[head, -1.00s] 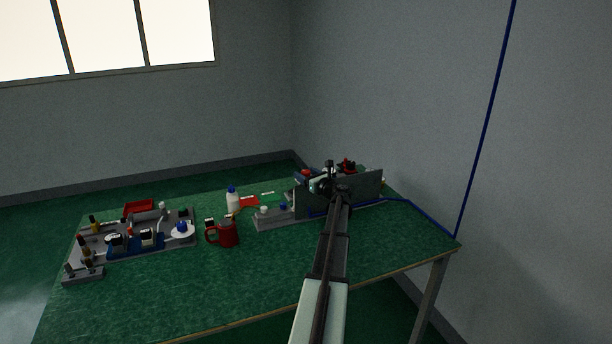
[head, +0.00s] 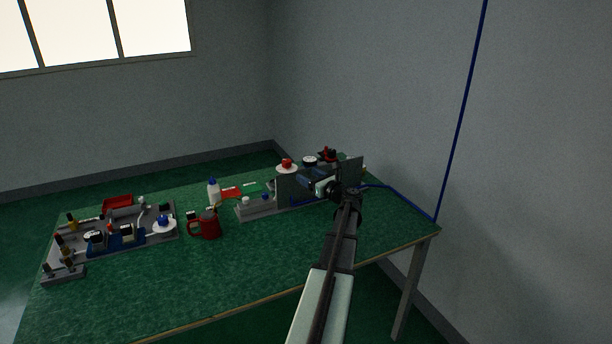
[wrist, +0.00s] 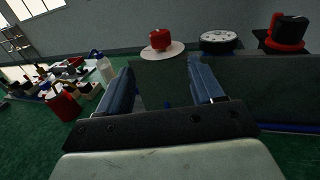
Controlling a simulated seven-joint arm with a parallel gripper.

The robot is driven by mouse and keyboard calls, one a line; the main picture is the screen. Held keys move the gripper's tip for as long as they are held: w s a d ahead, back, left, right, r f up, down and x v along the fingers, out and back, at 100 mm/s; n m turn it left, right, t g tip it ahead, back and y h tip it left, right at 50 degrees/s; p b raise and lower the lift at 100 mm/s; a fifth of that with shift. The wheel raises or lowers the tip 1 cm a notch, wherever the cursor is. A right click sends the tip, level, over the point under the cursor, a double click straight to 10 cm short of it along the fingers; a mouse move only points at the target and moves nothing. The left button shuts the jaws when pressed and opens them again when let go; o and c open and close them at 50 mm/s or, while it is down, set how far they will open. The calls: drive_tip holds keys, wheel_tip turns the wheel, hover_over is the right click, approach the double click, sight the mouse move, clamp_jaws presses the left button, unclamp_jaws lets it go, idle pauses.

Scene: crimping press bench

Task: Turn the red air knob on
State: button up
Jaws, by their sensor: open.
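One is a red mushroom-shaped knob (wrist: 160,40) on a white disc, also in the head view (head: 287,163). The other is a red-and-black knob (wrist: 287,34) farther right, also in the head view (head: 329,154). I cannot tell for sure which is the air knob or how it is set. My gripper (wrist: 162,68) is open and empty, its blue-grey fingers apart in front of the panel. It touches neither knob; in the head view my gripper (head: 326,188) partly covers the panel.
A round white-faced gauge (wrist: 219,42) sits between the two red parts. A blue hose (head: 405,198) runs from behind the panel to the right. A red mug (head: 206,226), a white bottle (head: 213,191) and a grey fixture tray (head: 160,242) stand left. The bench front is clear.

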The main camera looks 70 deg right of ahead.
drive_tip(key=shift+w, duration=0.1)
drive_tip(key=w+a+t+y, duration=0.1)
drive_tip(key=w+a, duration=0.9)
drive_tip(key=w, duration=0.3)
drive_tip(key=m+g+h, duration=0.6)
drive_tip(key=g+h, duration=0.2)
approach(288, 165)
drive_tip(key=x, duration=1.2)
drive_tip(key=shift+w+a, duration=0.1)
drive_tip(key=shift+w, duration=0.1)
drive_tip(key=c, duration=1)
drive_tip(key=shift+t+y, duration=0.3)
